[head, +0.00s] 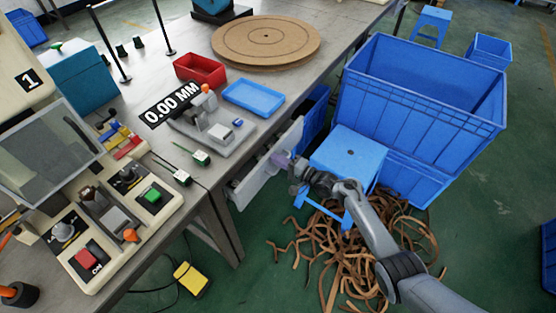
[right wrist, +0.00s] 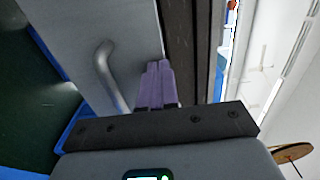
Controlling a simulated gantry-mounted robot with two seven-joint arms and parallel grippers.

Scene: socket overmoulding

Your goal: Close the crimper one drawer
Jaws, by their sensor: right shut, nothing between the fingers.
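The drawer (head: 252,182) is a light grey panel below the table's front edge in the head view. It seems to stand out a little from the table; how far I cannot tell. In the right wrist view its grey face (right wrist: 75,35) fills the upper left, with a curved metal handle (right wrist: 106,75) on it. My right gripper (head: 281,161) has its purple fingers (right wrist: 157,84) shut and empty, at the drawer's face. The fingers lie to the right of the handle, close to the panel's edge; whether they touch is unclear. My left gripper is out of view.
A blue stool (head: 349,154) and large blue crates (head: 425,95) stand right of the drawer, close to my right arm. Brown strips (head: 345,265) litter the floor. The table holds the machine marked 1 (head: 28,80), a red tray (head: 200,69) and a blue tray (head: 253,97).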

